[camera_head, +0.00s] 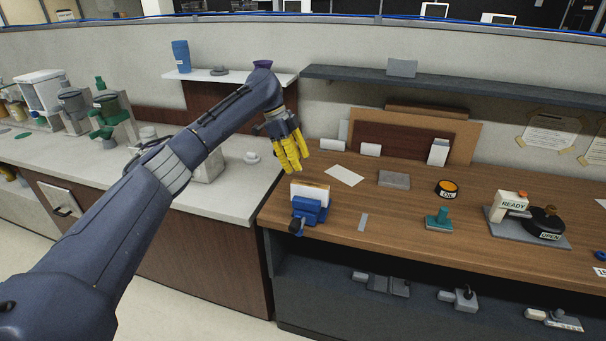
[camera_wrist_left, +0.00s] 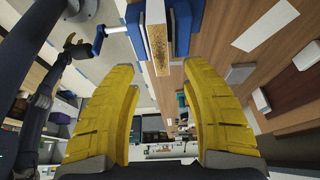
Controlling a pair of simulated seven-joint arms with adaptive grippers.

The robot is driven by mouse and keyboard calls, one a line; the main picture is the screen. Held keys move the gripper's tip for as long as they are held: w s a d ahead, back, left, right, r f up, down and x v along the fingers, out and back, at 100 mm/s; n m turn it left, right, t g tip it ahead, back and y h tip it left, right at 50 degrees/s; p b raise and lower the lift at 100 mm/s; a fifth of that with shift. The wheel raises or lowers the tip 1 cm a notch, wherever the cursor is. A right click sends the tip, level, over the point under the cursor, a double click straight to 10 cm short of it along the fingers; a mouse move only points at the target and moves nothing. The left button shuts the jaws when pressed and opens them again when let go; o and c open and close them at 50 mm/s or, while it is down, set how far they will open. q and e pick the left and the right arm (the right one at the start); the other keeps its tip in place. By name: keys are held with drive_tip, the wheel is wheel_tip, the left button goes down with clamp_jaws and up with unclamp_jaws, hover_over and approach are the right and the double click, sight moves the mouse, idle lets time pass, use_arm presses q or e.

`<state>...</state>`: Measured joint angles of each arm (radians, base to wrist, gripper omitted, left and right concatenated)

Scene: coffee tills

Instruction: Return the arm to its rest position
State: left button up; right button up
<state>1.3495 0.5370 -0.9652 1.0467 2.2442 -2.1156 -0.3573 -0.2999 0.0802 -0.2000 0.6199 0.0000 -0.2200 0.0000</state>
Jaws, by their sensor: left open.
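My left gripper (camera_head: 293,168) has yellow fingers and hangs above the left end of the wooden counter. Its fingers are apart with nothing between them, as the left wrist view also shows (camera_wrist_left: 160,85). The gripper is above and a little behind a blue clamp-like device (camera_head: 309,209) with a crank, which holds an upright white-and-tan block (camera_head: 311,192). The block also shows at the top of the wrist view (camera_wrist_left: 158,42), apart from the fingers. My right gripper is not in the head view. Dark arm links show at the wrist view's left, too small to read.
A grey shelf (camera_head: 440,88) runs along the wall behind, and a white shelf (camera_head: 222,75) holds a blue cup (camera_head: 181,56). A white card (camera_head: 344,175), an OIL tin (camera_head: 446,190), a teal stamp (camera_head: 439,220) and a READY device (camera_head: 511,204) stand on the wooden counter.

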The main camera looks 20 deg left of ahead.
use_arm(q)
drive_tip(key=shift+v, duration=1.3)
